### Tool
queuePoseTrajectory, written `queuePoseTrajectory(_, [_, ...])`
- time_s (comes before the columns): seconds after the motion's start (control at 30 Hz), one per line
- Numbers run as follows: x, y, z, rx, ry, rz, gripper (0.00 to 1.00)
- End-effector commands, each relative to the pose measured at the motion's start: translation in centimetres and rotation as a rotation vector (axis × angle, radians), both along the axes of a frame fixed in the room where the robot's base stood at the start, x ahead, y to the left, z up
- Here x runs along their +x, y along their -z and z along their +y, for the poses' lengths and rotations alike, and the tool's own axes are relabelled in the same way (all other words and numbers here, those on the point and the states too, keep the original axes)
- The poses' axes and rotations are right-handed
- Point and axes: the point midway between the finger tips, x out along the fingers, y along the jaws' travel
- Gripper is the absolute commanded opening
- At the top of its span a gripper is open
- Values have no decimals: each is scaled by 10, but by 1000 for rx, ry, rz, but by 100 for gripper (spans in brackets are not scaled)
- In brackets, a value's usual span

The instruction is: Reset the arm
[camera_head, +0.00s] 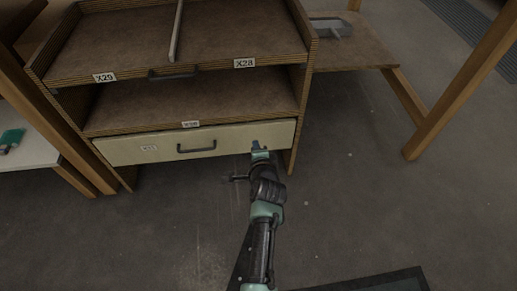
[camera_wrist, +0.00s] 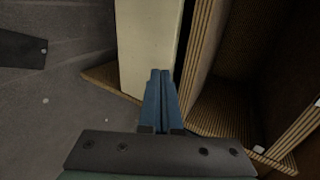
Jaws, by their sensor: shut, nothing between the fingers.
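My gripper (camera_head: 259,147) is at the right part of the cream drawer front (camera_head: 225,137) in the head view. In the wrist view, the blue fingers of my gripper (camera_wrist: 160,76) are together, with nothing between them. They overlap the cream drawer panel (camera_wrist: 148,40) there. I cannot tell whether they touch it. My arm reaches up from the bottom of the head view. The drawer has a dark handle (camera_head: 197,147) left of my gripper and looks shut or nearly so.
Above the drawer are an open shelf (camera_head: 200,98) and a divided top tray (camera_head: 120,40) with a dark handle. A white table (camera_head: 30,155) with a green item (camera_head: 11,138) stands left. A low wooden shelf (camera_head: 350,57) is at right. The floor (camera_head: 370,200) at right is clear.

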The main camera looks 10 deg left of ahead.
Motion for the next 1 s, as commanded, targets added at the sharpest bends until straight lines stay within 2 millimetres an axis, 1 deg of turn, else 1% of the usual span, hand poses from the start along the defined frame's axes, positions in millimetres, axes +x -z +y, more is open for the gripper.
queuePoseTrajectory(0.03, [-9,-10,-3,0,1,2,0])
queuePoseTrajectory(0.2, [-29,-20,-8,0,1,2,0])
queuePoseTrajectory(0.3, [-36,-23,-11,0,1,2,0])
queuePoseTrajectory(0.63, [-40,-23,-12,1,1,1,0])
queuePoseTrajectory(0.67, [-39,-24,-12,-1,-1,0,0])
queuePoseTrajectory(0.73, [-35,-35,-12,-14,-6,-23,0])
queuePoseTrajectory(0.77, [-31,-44,-13,-25,-11,-40,0])
queuePoseTrajectory(0.87, [-15,-91,-15,-95,-36,-133,0])
queuePoseTrajectory(0.9, [-7,-117,-17,-135,-48,-184,0])
queuePoseTrajectory(0.97, [3,-161,-19,-206,-64,-270,0])
queuePoseTrajectory(1.0, [9,-193,-21,-258,-73,-331,0])
